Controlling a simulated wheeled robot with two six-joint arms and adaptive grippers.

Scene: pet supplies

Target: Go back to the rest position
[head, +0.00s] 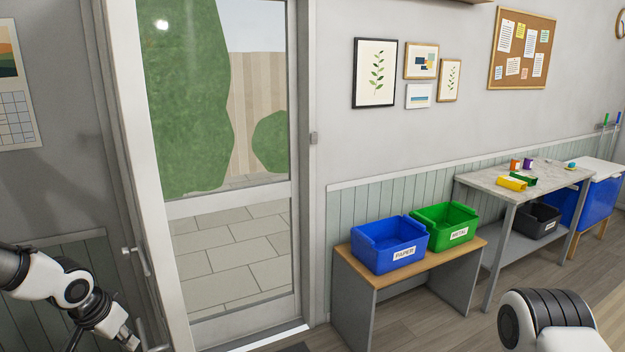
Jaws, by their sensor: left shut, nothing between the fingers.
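My left arm comes in at the lower left, and my left gripper (128,340) is at the bottom edge of the head view, partly cut off. It is shut and empty, in front of the frame of the glass door (225,275). A rounded white and black link of my right arm shows at the lower right. My right gripper is out of the picture.
The door has a lever handle (136,261) close to my left arm. A low wooden bench (447,262) holds a blue PAPER bin (402,262) and a green METAL bin (465,240). A grey table (475,177) with small items stands at right. Floor (440,315) before the bench is clear.

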